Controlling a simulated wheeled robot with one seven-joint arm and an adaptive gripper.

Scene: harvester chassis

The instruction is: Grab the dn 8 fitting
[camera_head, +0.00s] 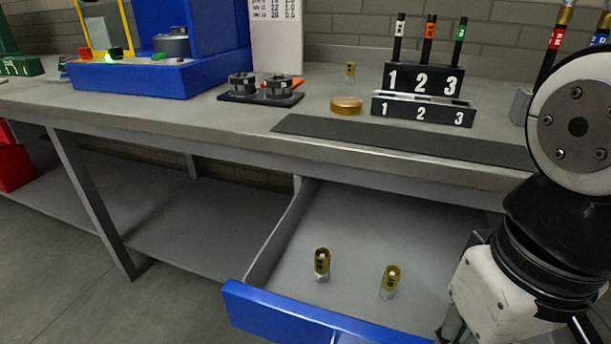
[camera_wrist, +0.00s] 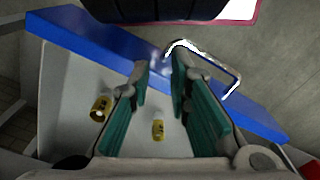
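Two brass-coloured fittings with dark markings and silvery lower ends stand in the open drawer in the head view: a left fitting (camera_head: 322,263) and a right fitting (camera_head: 390,281). Their markings are too small to read, so I cannot tell which is dn 8. The wrist view shows a fitting at the left (camera_wrist: 101,107), outside my fingers, and a fitting nearer the middle (camera_wrist: 158,130), seen through the gap between them. My gripper (camera_wrist: 161,65) is open and empty, its green-padded fingers apart. In the head view it is mostly hidden at the lower right.
The drawer's blue front (camera_head: 310,322) has a metal handle (camera_wrist: 236,80). The workbench (camera_head: 190,115) stands above the drawer. It carries another small brass fitting (camera_head: 350,71), a round brass piece (camera_head: 346,105) and black numbered holders (camera_head: 422,110). The drawer floor around the fittings is clear.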

